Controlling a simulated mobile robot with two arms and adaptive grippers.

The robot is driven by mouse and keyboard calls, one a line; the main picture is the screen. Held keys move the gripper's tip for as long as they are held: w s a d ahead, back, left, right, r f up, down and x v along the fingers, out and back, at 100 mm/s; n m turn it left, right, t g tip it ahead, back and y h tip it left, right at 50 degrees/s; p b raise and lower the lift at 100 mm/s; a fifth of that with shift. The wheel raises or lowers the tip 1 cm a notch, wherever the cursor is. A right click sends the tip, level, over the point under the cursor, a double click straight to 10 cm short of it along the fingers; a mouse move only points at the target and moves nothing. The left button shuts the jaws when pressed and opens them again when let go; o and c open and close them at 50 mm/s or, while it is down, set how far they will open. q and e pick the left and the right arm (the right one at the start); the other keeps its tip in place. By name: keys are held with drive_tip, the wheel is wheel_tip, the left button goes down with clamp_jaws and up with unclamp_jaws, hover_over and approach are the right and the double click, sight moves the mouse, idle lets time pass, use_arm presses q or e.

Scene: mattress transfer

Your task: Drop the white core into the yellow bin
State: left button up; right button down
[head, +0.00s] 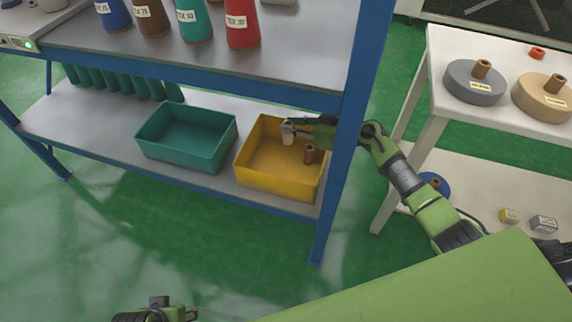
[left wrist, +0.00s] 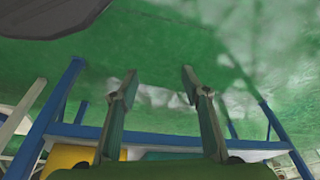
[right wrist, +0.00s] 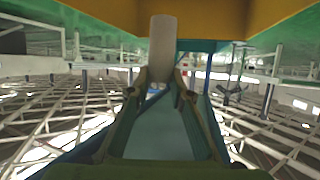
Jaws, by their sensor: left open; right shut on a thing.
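The yellow bin (head: 260,182) stands on the lower shelf of the blue rack. My right gripper (head: 290,129) reaches in past the rack's post and is shut on the white core (head: 288,138), which is upright over the bin's opening. In the right wrist view the white core (right wrist: 162,48) stands between the fingertips, with the yellow bin (right wrist: 215,18) behind it. A brown core (head: 309,154) is in the bin at its right side. My left gripper (left wrist: 155,85) is open and empty, over the green floor; it shows low in the head view (head: 155,312).
A teal bin (head: 185,160) stands left of the yellow bin. The rack's blue post (head: 345,130) is close to my right forearm. Coloured cones (head: 242,25) stand on the upper shelf. A white table (head: 520,112) with reels (head: 474,85) is at right.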

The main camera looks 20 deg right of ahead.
drive_tip(key=shift+f+b, duration=0.65)
drive_tip(key=shift+b, duration=0.2)
use_arm(q)
drive_tip(key=w+v, duration=0.1)
drive_tip(key=v, duration=0.6)
use_arm(e)
drive_tip(key=shift+f+b, duration=0.2)
drive_tip(key=shift+b, duration=0.1)
drive_tip(key=shift+f+b, duration=0.65)
drive_tip(key=shift+b, duration=0.4)
use_arm(q)
drive_tip(key=w+d+t, duration=0.1)
drive_tip(key=w+t, duration=0.2)
drive_tip(key=w, duration=0.3)
drive_tip(key=shift+d+r+t+h+b, duration=0.3)
drive_tip(key=shift+d+r+h, duration=0.1)
use_arm(e)
drive_tip(key=shift+f, duration=0.1)
drive_tip(key=c, duration=1.8)
unclamp_jaws()
drive_tip(key=shift+o, duration=0.2)
